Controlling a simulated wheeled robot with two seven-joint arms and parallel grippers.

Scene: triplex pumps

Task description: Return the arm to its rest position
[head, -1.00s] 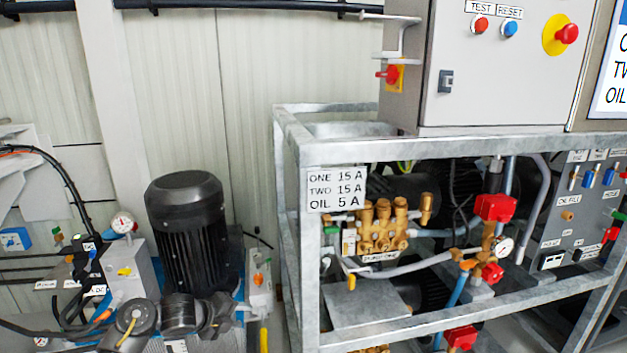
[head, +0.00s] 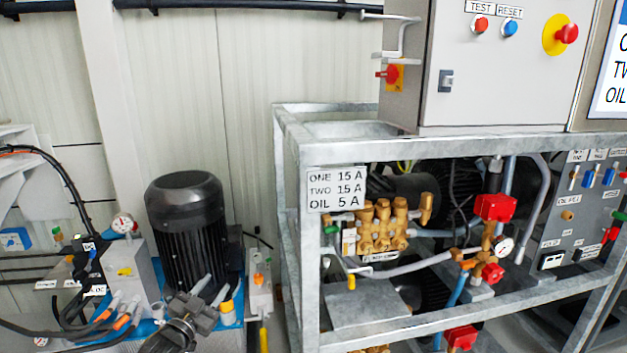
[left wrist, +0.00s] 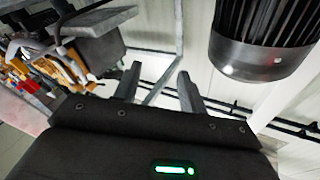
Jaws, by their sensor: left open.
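My left gripper (head: 210,289) is low in the head view, in front of the base of the black motor (head: 187,230). Its two grey fingers point up and to the right and are apart, with nothing between them. Part of my left arm shows at the bottom edge. In the left wrist view the open fingers (left wrist: 158,82) are spread and empty. The ribbed motor (left wrist: 265,45) is at the upper right there, apart from the fingers. My right gripper is in neither view.
A galvanised steel frame (head: 297,230) with brass pumps (head: 382,228) and red valves stands to the right. A grey control cabinet (head: 505,70) is above it. Hoses and a gauge (head: 123,223) are at the left.

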